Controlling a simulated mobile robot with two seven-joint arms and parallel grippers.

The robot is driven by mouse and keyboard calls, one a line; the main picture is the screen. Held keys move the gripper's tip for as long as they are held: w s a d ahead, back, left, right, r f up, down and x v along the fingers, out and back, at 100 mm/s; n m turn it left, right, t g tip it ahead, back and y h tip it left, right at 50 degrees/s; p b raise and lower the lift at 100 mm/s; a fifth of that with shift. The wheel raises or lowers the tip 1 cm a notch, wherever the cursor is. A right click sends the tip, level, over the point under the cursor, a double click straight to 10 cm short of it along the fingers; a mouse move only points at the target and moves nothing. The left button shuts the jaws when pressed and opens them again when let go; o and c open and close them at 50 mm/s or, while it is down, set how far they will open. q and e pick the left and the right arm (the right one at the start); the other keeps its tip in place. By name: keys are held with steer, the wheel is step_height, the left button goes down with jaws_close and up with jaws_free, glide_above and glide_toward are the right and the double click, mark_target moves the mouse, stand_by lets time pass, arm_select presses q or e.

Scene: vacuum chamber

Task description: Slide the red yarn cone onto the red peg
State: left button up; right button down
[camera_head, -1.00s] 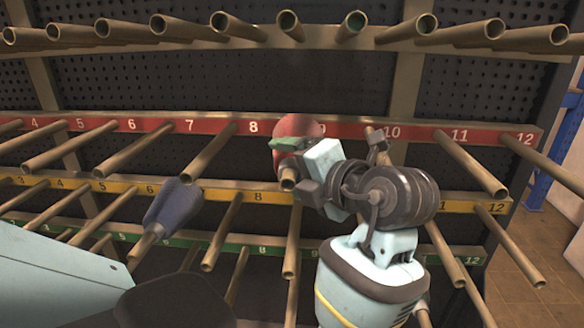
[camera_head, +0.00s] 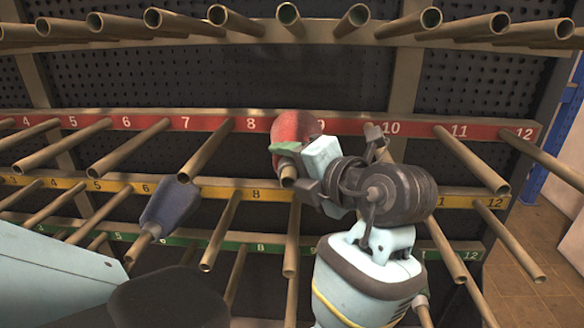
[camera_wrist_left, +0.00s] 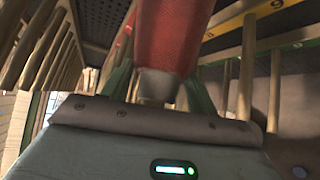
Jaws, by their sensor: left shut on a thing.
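The red yarn cone (camera_head: 297,127) is at the red rail (camera_head: 352,126), between labels 8 and 10. It covers most of where peg 9 is. A brown tube end (camera_head: 288,176) shows just below the gripper; it looks like a peg's tip coming through the cone, but I cannot be sure. My left gripper (camera_head: 284,152) is shut on the cone's near, narrow end. In the left wrist view the red cone (camera_wrist_left: 172,35) stands between the green fingers, with its pale end (camera_wrist_left: 157,86) toward the palm. My right gripper is not in view.
A dark blue cone (camera_head: 170,207) sits on a yellow-rail peg at the left. Bare pegs stick out around the gripper, such as peg 8 (camera_head: 218,150) and peg 11 (camera_head: 472,160). A top row of pegs (camera_head: 400,24) hangs above. Open floor (camera_head: 540,250) lies at the right.

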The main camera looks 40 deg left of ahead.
mark_target(295, 125)
arm_select(q)
steer(key=c, duration=0.4)
steer(key=shift+w+a+b, duration=0.3)
steer(key=shift+w+a, duration=0.45)
steer(key=shift+w, duration=0.1)
steer(key=o, duration=1.2)
steer(key=shift+c, duration=0.2)
steer(key=shift+o, duration=1.3)
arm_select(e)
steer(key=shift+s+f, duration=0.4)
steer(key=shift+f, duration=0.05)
arm_select(q)
steer(key=shift+f, duration=0.1)
